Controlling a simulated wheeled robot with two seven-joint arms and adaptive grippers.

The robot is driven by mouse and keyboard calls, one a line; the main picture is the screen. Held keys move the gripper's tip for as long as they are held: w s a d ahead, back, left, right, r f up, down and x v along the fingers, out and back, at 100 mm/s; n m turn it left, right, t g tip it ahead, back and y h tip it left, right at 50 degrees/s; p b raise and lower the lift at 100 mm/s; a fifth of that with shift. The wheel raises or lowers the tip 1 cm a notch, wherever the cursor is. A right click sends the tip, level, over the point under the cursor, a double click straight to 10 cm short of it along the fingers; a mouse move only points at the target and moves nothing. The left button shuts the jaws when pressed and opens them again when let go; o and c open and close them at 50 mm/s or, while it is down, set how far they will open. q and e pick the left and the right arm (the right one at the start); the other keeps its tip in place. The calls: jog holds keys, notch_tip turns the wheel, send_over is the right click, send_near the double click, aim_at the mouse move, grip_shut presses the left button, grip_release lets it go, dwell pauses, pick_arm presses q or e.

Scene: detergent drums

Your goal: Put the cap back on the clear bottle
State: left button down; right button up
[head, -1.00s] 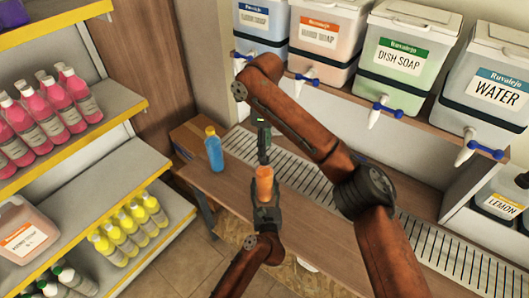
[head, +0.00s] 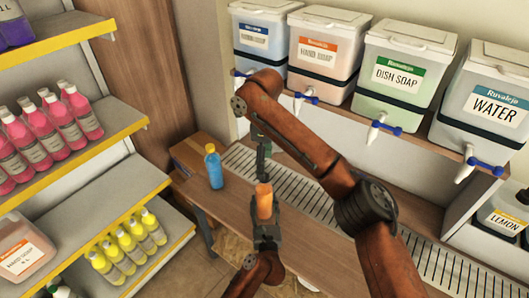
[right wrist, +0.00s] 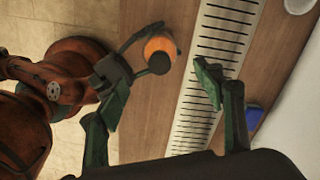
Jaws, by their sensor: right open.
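An orange cylindrical bottle (head: 264,201) stands upright in my left gripper (head: 265,225), whose fingers close around its side. In the right wrist view its round orange top (right wrist: 160,47) shows between my left gripper's fingers (right wrist: 148,58). I cannot tell whether this is the clear bottle. My right gripper (head: 263,155) points down just above and behind it. In the right wrist view my right gripper (right wrist: 162,100) is open, with nothing between its fingers. A blue bottle (head: 214,169) with a yellow-orange top stands on the counter to the left. I see no loose cap.
The wooden counter (head: 320,240) has a slotted drain grate (head: 305,185) along its back. Detergent drums with taps, such as the dish soap drum (head: 402,75), stand on a ledge above. Shelves with pink bottles (head: 62,125) and yellow bottles (head: 128,245) are on the left.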

notch_tip(320, 180, up, 12)
jog(key=shift+f, duration=0.2)
jog(key=shift+w, duration=0.1)
pick_arm(q)
jog(key=c, duration=0.9)
grip_release()
jog(key=shift+c, duration=0.2)
jog(key=s, duration=1.2)
jog(key=shift+d, duration=0.4)
